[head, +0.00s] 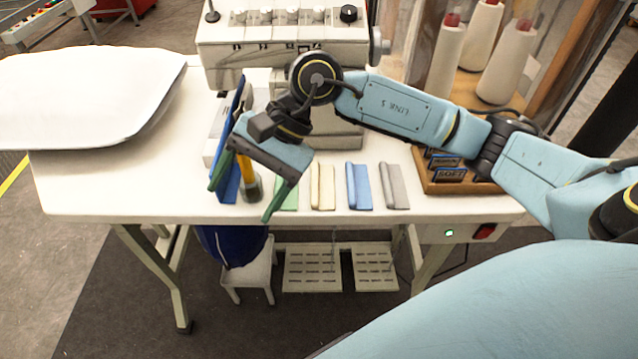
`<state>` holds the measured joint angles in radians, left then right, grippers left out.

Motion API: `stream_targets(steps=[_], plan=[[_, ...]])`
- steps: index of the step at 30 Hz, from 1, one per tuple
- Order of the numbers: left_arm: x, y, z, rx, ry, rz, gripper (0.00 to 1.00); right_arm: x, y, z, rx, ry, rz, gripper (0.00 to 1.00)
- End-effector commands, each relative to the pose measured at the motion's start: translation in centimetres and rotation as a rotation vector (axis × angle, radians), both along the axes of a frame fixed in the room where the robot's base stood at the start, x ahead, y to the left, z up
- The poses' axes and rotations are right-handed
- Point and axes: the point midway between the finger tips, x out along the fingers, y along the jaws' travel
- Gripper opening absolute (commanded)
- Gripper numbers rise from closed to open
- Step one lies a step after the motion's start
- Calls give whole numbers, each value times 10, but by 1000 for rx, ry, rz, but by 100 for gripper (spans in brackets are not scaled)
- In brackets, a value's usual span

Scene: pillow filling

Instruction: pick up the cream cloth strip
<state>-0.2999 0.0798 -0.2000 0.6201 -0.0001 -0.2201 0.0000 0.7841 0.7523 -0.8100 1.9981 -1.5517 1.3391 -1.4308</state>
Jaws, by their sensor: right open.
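The cream cloth strip (325,188) lies flat on the white table, in a row between a green strip (289,197) and a blue strip (363,188). A raised, rolled-looking edge runs along its left side. My right gripper (243,200) is to the left of the cream strip, above the table's front part, with its fingers spread and pointing down toward the front. Its right finger overlaps the green strip in the picture. It is apart from the cream strip, which is fully visible. My left gripper is not in view.
A grey strip (396,187) lies right of the blue one. A sewing machine (280,45) stands behind the row. A yellow-handled tool (246,176) shows between my fingers. A wooden tray (455,187) is at right, a white pillow (85,100) at left.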

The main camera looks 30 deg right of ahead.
Motion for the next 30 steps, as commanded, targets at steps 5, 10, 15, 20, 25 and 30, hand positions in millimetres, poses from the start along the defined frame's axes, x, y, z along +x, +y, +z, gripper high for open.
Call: stream_targets(steps=[5, 10, 15, 20, 25, 30], plan=[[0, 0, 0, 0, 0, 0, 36, 29, -98, -8, -457, -132, 118, 73], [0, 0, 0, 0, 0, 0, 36, 38, -152, 1, -685, -143, 165, 73], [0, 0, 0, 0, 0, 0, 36, 38, -164, -9, -738, -135, 177, 73], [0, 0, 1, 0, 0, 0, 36, 37, -163, -40, -734, -133, 178, 73], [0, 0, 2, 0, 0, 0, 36, 37, -162, -68, -732, -135, 177, 73], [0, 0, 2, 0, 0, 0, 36, 38, -162, -80, -730, -137, 175, 73]])
